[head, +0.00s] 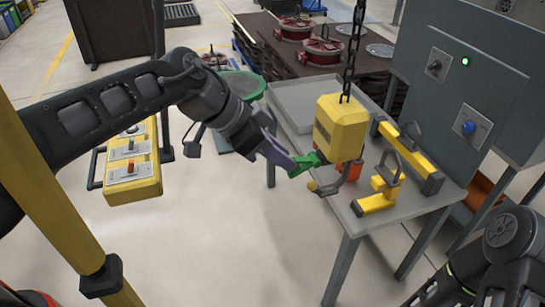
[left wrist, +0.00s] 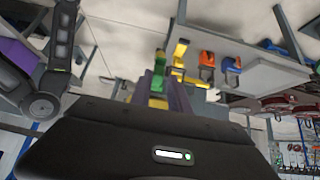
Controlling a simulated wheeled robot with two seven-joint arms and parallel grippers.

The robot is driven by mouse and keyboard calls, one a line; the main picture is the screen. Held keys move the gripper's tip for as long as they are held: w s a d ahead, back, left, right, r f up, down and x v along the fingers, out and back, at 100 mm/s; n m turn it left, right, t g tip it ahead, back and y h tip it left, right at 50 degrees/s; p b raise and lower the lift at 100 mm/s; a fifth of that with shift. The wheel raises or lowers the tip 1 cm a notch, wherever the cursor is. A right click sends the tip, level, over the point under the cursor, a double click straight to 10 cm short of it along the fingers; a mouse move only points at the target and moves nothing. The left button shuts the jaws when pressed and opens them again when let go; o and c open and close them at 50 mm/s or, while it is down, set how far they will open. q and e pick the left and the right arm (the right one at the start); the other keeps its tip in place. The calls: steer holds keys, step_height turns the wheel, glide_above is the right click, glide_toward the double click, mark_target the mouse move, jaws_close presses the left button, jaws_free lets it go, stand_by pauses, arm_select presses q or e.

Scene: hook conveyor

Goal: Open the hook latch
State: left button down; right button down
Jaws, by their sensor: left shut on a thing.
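A yellow hook block (head: 340,125) hangs from a dark chain over the grey table. Its curved hook (head: 333,187) hangs below, near an orange-red part. A green piece (head: 303,164), which looks like the hook latch, sticks out at the left of the hook. My left gripper (head: 291,163) reaches in from the left, its purple fingers shut on this green piece. In the left wrist view, the purple fingers show beyond the dark gripper body with green and yellow between them; the exact contact is too small to tell. My right gripper is not in view.
The grey table (head: 364,222) holds yellow brackets (head: 412,158) with dark loops, right of the hook. A grey control cabinet (head: 455,75) stands behind. A yellow control box (head: 132,172) is at left, and a yellow post (head: 55,200) crosses the lower left. Open floor lies in front.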

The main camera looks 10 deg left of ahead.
arm_select(q)
steer(key=shift+w+a+r, duration=0.1)
steer(key=shift+w+r, duration=0.05)
steer(key=shift+r, duration=0.5)
steer(key=shift+w+r, duration=0.15)
steer(key=shift+r, duration=0.45)
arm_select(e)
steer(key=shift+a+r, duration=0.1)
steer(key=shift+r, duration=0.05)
arm_select(q)
steer(key=shift+w+d+r, duration=0.15)
steer(key=shift+d+r, duration=0.1)
steer(key=shift+r, duration=0.6)
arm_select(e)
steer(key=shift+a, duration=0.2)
arm_select(q)
steer(key=c, duration=2.2)
jaws_free()
steer(key=c, duration=1.3)
jaws_free()
steer(key=shift+d+f, duration=0.1)
steer(key=shift+f, duration=0.05)
